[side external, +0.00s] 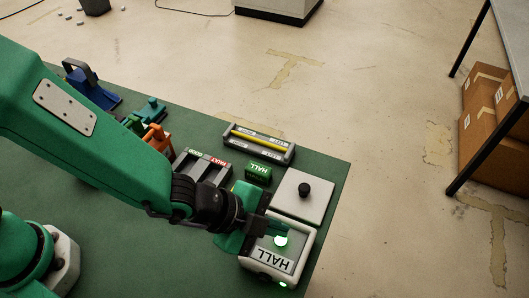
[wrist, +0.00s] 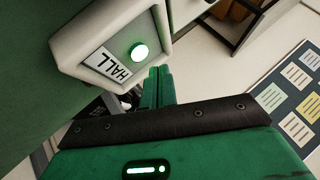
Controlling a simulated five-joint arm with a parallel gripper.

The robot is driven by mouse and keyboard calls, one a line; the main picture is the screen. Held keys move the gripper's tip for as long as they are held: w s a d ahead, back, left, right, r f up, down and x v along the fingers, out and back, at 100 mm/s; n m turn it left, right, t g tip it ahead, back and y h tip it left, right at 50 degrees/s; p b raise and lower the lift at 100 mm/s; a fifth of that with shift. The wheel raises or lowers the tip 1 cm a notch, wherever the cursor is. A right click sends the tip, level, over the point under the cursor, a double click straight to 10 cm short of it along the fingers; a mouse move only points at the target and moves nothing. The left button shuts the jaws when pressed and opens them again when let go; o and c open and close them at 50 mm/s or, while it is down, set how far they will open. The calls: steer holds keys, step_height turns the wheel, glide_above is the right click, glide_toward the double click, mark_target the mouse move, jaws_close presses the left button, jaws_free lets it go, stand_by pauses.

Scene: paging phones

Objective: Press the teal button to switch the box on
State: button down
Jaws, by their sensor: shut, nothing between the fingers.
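A white-rimmed box (side external: 247,266) with a HALL label stands near the table's front right corner; it also shows at upper left in the wrist view (wrist: 75,40). Its round button (side external: 281,241) glows pale green to white, and it glows in the wrist view too (wrist: 139,53). A small green light (side external: 283,285) is lit on the box's edge. My gripper (side external: 278,229) is shut and empty, with its fingertips close to the button. In the wrist view the fingertips (wrist: 159,72) show just beside and below the button. I cannot tell whether they touch the box.
A white plate with a black knob (side external: 304,189) lies behind the box. A small green HALL block (side external: 258,172), a grey holder with a yellow bar (side external: 258,145) and a grey labelled rack (side external: 202,166) stand nearby. The green table's right edge (side external: 335,200) is close.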

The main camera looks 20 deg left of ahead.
steer(key=shift+r, duration=2.2)
steer(key=w+a+r+n+t+y, duration=0.1)
steer(key=w+a+r+n, duration=0.15)
steer(key=a, duration=0.55)
steer(key=w+a+r+n+y, duration=0.2)
steer(key=a+r+n, duration=0.2)
steer(key=a, duration=0.4)
steer(key=w+a+r+n+t+y, duration=0.1)
steer(key=w+a+r+n, duration=0.1)
steer(key=a+r+n, duration=0.35)
steer(key=s+a+r+n+y, duration=0.1)
steer(key=s+a+n, duration=0.3)
steer(key=a, duration=0.5)
steer(key=s+a+n+g+y, duration=0.1)
steer(key=s+a+n+y, duration=0.1)
steer(key=s+a+n, duration=0.2)
steer(key=s+a, duration=0.3)
steer(key=a, duration=0.3)
steer(key=shift+a+r+y, duration=0.2)
steer(key=shift+r+y, duration=0.2)
